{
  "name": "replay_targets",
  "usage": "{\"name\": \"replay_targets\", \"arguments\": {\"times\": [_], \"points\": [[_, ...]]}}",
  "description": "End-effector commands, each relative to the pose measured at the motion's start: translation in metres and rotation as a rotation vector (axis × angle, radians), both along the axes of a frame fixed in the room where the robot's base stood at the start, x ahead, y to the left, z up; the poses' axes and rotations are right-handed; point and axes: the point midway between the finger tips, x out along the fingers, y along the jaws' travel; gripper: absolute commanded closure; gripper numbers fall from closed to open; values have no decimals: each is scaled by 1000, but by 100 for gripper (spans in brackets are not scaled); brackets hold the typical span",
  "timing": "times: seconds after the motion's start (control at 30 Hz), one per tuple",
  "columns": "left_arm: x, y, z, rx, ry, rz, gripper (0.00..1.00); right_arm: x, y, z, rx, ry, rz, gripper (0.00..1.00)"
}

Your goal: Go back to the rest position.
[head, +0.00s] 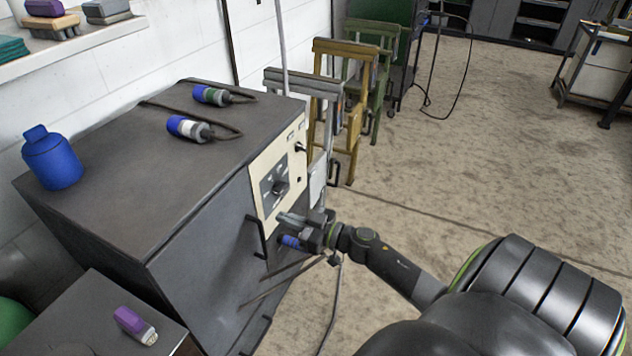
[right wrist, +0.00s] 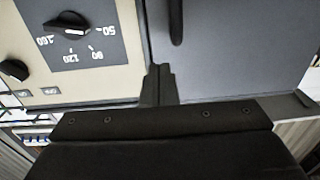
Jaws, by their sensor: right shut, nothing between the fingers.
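My right gripper (head: 290,219) is at the front of the dark grey cabinet, just below the cream control panel (head: 263,168). In the right wrist view its fingers (right wrist: 158,84) are together with nothing between them. The panel's black dial (head: 280,188) is close above the gripper in the head view. The right wrist view shows the dial (right wrist: 66,27) upside down, with numbers around it, apart from the fingers. A small blue piece (head: 290,241) shows beside the gripper; I cannot tell what it belongs to. My left gripper is not in view.
The cabinet (head: 125,130) carries a blue bottle (head: 52,160) and two blue-capped items with dark cords (head: 188,128). Door handles and thin rods stick out near my right gripper. Folded trestles (head: 345,75) stand behind. The floor (head: 480,150) to the right is clear.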

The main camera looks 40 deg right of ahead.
Motion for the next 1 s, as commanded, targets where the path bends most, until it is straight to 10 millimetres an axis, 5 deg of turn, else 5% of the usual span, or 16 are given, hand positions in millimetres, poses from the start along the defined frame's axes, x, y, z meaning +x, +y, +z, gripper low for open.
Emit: {"name": "replay_targets", "arguments": {"times": [0.3, 0.77, 0.87, 1.0], "points": [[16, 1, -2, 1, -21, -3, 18, -50, -21, -2, -1, 3, 1, 100], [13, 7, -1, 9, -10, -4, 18, -61, -27, -2, 0, 4, -6, 100], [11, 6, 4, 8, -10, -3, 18, -61, -37, -15, -3, 32, -61, 100], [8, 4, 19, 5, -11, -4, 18, -73, -68, -70, -31, 150, -240, 100]]}}
